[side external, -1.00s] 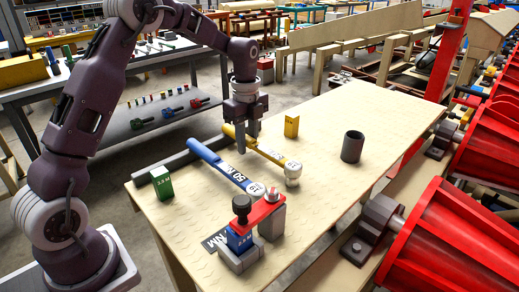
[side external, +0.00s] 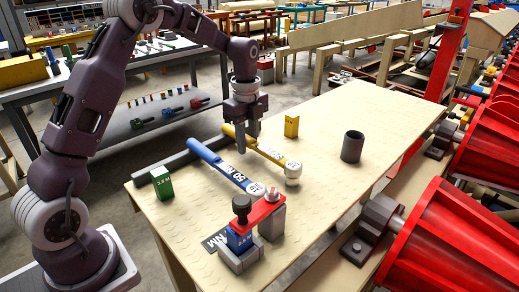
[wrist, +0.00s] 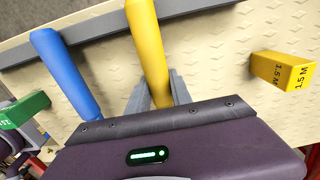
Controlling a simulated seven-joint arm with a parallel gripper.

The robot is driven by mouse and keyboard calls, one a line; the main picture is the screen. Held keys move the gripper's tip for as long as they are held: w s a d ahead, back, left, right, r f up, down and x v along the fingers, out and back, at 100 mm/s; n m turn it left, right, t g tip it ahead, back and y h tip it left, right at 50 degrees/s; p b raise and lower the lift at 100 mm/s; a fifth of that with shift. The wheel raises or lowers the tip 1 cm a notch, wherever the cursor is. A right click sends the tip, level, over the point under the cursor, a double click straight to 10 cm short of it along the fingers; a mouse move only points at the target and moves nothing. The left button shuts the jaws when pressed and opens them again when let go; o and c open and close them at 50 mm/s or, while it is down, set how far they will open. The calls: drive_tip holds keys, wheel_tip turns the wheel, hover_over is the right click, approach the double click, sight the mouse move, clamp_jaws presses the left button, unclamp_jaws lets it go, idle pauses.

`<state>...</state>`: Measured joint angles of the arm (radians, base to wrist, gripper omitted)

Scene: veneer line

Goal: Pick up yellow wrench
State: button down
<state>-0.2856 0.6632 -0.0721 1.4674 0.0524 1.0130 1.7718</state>
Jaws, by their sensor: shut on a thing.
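The yellow wrench (side external: 270,153) lies on the wooden table beside the blue wrench (side external: 218,166), its handle toward the grey bar and its round head toward the middle of the table. My gripper (side external: 247,143) is down at the yellow wrench's handle and shut on it. In the wrist view, the yellow handle (wrist: 150,50) runs between my gripper's fingers (wrist: 158,92), and the blue handle (wrist: 64,72) is to its left, apart. The wrench's head is hidden behind the gripper body in the wrist view. I see no clear gap between the wrench and the table.
A yellow block (side external: 291,126) and a dark cup (side external: 352,147) stand right of the wrenches. A green block (side external: 161,184) stands at the left edge. A fixture with a red bar (side external: 259,214) is at the front. The table's right part (side external: 400,115) is clear.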

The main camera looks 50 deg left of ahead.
drive_tip(key=shift+r, duration=0.1)
idle(0.5)
drive_tip(key=r, duration=0.9)
drive_tip(key=shift+d+r, duration=0.2)
drive_tip(key=shift+r, duration=0.15)
drive_tip(key=s+d+r+m, duration=0.3)
drive_tip(key=d+r+m, duration=0.3)
drive_tip(key=d+m, duration=0.2)
drive_tip(key=d, duration=0.2)
drive_tip(key=shift+d+r+m, duration=0.25)
drive_tip(key=shift+d+m, duration=0.05)
drive_tip(key=shift+w, duration=0.1)
